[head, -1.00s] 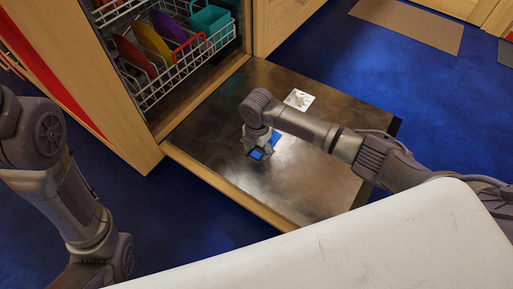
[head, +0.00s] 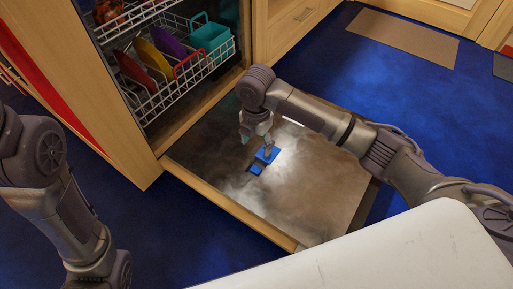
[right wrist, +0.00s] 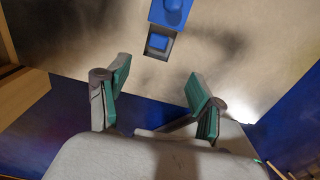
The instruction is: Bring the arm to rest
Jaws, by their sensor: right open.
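My right gripper (head: 256,147) hangs over the open dishwasher door (head: 312,200) in the head view. In the right wrist view its two green-padded fingers (right wrist: 160,92) stand wide apart with nothing between them. A blue dispenser piece (head: 268,155) on the door's inner face lies just beyond the fingers, with a smaller blue recess (head: 256,170) beside it. Both also show at the top of the right wrist view, as the blue piece (right wrist: 172,12) and the recess (right wrist: 158,43). My left arm comes in at the left; its gripper is out of view.
A white wire rack (head: 180,85) holding coloured plates and a teal container (head: 210,36) stands inside the dishwasher at the back. Wooden cabinets (head: 290,25) flank it. Blue floor (head: 400,75) with a brown mat (head: 405,36) lies open to the right.

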